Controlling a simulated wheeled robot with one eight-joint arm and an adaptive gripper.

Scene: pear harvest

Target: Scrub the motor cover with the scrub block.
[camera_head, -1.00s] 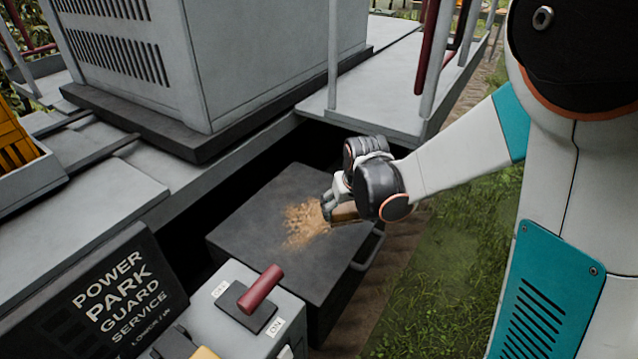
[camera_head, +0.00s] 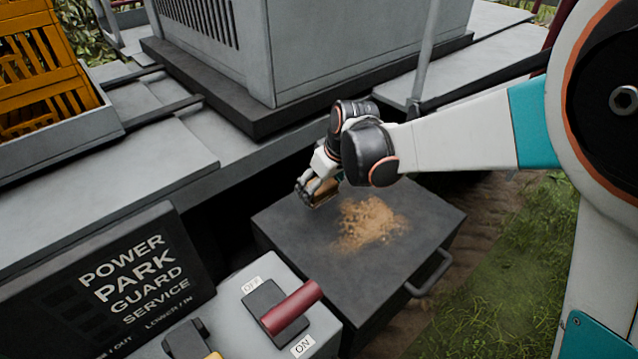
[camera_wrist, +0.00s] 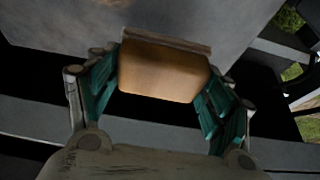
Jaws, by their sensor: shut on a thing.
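The motor cover (camera_head: 300,235) is a dark grey box top with a side handle. A patch of tan dirt (camera_head: 368,222) lies on its middle. My gripper (camera_head: 316,190) is shut on the scrub block (camera_head: 325,193), a brown block, near the far left edge of the cover, to the left of the dirt. In the wrist view the block (camera_wrist: 165,72) sits between the two green-padded fingers. I cannot tell whether the block touches the cover.
A red-handled switch (camera_head: 290,308) with OFF and ON labels stands in front of the cover. A dark sign panel (camera_head: 60,315) is at lower left. A grey cabinet (camera_head: 320,45) rises behind. A yellow crate (camera_head: 45,80) is at far left. Grass (camera_head: 490,260) lies to the right.

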